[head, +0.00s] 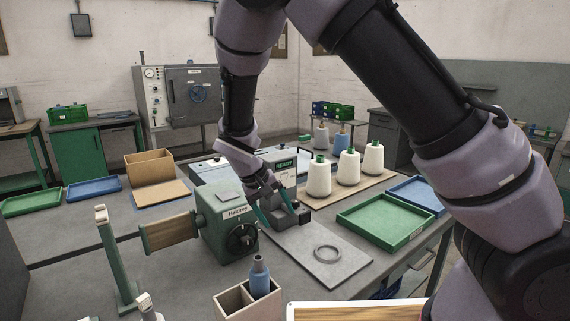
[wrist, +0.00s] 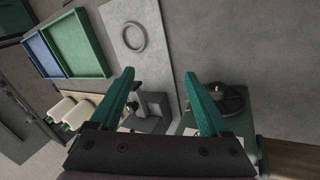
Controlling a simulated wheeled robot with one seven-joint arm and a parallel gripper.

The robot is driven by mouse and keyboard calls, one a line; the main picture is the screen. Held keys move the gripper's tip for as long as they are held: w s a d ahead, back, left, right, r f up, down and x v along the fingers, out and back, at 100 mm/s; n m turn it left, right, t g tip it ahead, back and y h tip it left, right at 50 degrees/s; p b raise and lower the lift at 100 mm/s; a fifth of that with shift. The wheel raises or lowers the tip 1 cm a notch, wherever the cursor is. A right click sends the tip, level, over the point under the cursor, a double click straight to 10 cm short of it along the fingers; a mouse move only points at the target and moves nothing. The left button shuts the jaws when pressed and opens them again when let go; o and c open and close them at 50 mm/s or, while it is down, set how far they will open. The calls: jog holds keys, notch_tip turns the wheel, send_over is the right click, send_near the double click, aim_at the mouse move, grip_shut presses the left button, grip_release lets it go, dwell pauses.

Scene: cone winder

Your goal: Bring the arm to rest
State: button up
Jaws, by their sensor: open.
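My arm reaches from the upper right of the head view down to the middle of the bench. My gripper (head: 275,210) hangs low between the green winder box and the small grey machine, its exact height hard to judge. In the wrist view my gripper (wrist: 160,95) shows two green fingers spread apart with nothing between them. The green winder box (head: 228,220) with a black dial stands just left of the gripper. The small grey machine (head: 291,215) is beside and partly behind the fingers.
A grey plate (head: 335,275) with a ring (head: 327,254) lies in front. White cones (head: 319,178) stand on a board behind. A green tray (head: 385,223) and blue tray (head: 418,194) lie right. A blue bottle (head: 260,277) stands in a divided box (head: 233,301) near the front.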

jog(key=s+d+r+m+y, duration=0.1)
jog(key=d+r+m+y, duration=0.45)
jog(key=d+r, duration=1.35)
jog(key=s+d+r+m+t, duration=0.2)
jog(key=s+d+r+t, duration=0.2)
jog(key=s+d+r, duration=0.4)
jog(key=s+r, duration=0.3)
jog(key=shift+d+r+y, duration=0.15)
jog(key=shift+d+y, duration=0.1)
jog(key=shift+y, duration=0.1)
jog(key=shift+s, duration=0.1)
